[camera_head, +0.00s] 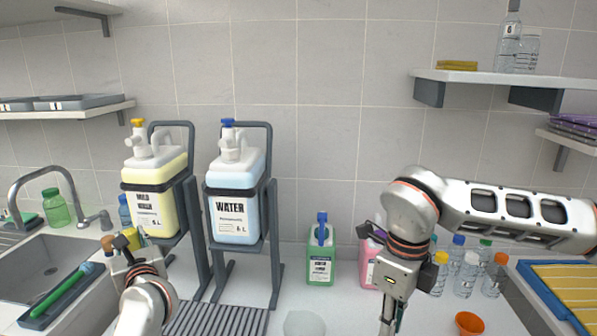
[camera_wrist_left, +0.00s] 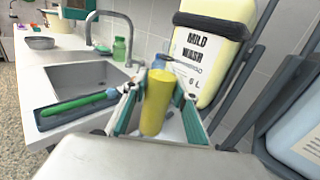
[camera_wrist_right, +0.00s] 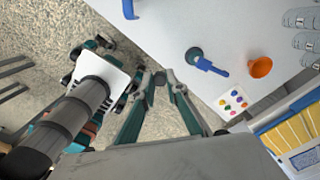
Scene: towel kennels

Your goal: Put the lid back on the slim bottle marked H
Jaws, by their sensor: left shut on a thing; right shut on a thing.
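Several slim clear bottles with coloured caps (camera_head: 466,274) stand at the counter's right; the letter H is not readable on any. Two more clear bottles stand on the upper right shelf, a taller labelled one (camera_head: 509,46) and a shorter one (camera_head: 528,54). My left gripper (camera_head: 118,252) is at the sink's right, in front of the mild wash jug. The left wrist view shows a yellow cylinder (camera_wrist_left: 156,105) between its fingers. My right gripper (camera_wrist_right: 158,80) has its fingertips close together near the counter's front edge; what they hold is not clear. No loose lid is identifiable.
Wash (camera_head: 155,197) and water (camera_head: 232,205) jugs stand on dark racks. A green pump bottle (camera_head: 320,258) and a pink one (camera_head: 371,266) stand at the back. An orange cup (camera_head: 469,323) is near the front. A tray with yellow cloth (camera_head: 523,270) borders the right.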

